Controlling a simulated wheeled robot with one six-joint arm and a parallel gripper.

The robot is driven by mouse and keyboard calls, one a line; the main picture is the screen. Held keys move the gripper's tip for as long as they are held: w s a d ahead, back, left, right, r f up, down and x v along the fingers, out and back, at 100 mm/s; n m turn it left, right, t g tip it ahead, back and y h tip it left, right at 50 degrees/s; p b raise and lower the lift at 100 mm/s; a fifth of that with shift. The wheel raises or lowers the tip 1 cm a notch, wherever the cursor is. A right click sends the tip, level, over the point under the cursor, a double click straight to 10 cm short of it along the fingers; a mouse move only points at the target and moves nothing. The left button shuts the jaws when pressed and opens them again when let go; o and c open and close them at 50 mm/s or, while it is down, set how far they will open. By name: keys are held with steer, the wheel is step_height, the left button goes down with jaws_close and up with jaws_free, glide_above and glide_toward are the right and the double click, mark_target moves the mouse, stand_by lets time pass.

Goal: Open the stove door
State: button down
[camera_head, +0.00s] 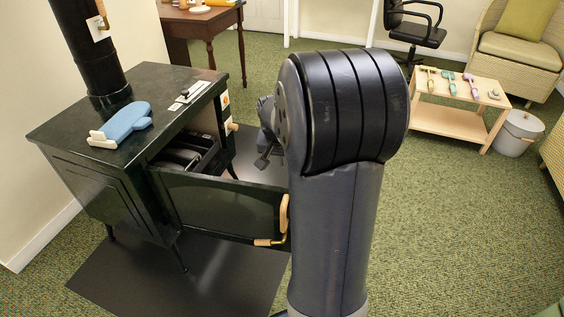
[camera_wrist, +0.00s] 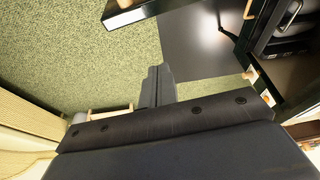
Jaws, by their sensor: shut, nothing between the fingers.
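The dark green stove (camera_head: 100,190) stands at the left in the head view. Its door (camera_head: 225,205) is swung wide open toward the front, showing dark shapes in the firebox (camera_head: 185,155). The door's brass and wood handle (camera_head: 270,241) is at the free edge. My gripper (camera_head: 262,160) is partly hidden behind my arm, beyond the door and apart from the handle. In the wrist view my gripper (camera_wrist: 159,70) is shut and empty, with the stove (camera_wrist: 245,40) to its right and the door (camera_wrist: 135,14) at the top.
A blue oven mitt (camera_head: 124,122) lies on the stove top by the stovepipe (camera_head: 90,50). A dark floor mat (camera_head: 190,285) lies under the stove. A low wooden table (camera_head: 450,122) and a grey bin (camera_head: 518,133) stand at right. Carpet at right front is clear.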

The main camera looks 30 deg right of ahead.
step_height(320, 180, down, 6)
steer(key=s+a+b, duration=0.1)
steer(key=b, duration=0.1)
steer(key=shift+s+a, duration=0.15)
steer(key=shift+s, duration=0.05)
stand_by(0.4)
